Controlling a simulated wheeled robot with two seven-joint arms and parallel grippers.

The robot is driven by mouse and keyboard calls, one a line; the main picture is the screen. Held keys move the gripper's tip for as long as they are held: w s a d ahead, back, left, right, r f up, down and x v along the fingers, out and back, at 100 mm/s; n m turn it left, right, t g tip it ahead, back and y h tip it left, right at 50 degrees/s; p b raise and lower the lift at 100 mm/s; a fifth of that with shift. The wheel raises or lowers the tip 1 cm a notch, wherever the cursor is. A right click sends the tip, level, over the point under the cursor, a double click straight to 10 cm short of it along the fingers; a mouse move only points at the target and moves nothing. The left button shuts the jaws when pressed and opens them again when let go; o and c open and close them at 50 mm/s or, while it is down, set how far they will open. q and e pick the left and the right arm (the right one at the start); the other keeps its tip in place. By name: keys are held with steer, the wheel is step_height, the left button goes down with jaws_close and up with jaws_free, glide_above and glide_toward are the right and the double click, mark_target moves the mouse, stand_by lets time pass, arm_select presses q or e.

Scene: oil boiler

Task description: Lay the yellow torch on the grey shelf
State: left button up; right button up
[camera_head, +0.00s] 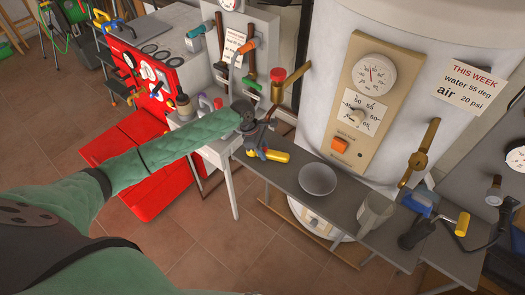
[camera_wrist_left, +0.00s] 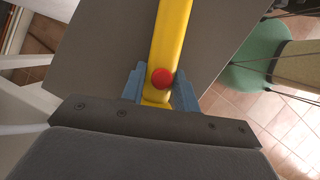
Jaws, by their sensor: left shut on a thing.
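The yellow torch (camera_head: 274,155) is in the jaws of my left gripper (camera_head: 254,150), at the left end of the grey shelf (camera_head: 283,179). In the left wrist view the yellow torch (camera_wrist_left: 171,35), with a red button on it, lies between the two blue-grey fingers of the left gripper (camera_wrist_left: 160,78), which are shut on it. The grey shelf (camera_wrist_left: 110,50) spreads behind the torch there. I cannot tell whether the torch touches the shelf. The gripper hides the torch's near end. My right gripper is not in view.
A blue and yellow tool (camera_head: 418,203) lies farther right. The white boiler (camera_head: 315,115) rises behind the shelf. A red cabinet (camera_head: 150,95) stands at the left.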

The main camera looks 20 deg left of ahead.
arm_select(q)
steer(key=shift+d+r, duration=0.1)
steer(key=shift+d, duration=0.1)
steer(key=shift+a, duration=0.15)
steer(key=o, duration=1.1)
steer(key=shift+c, duration=0.2)
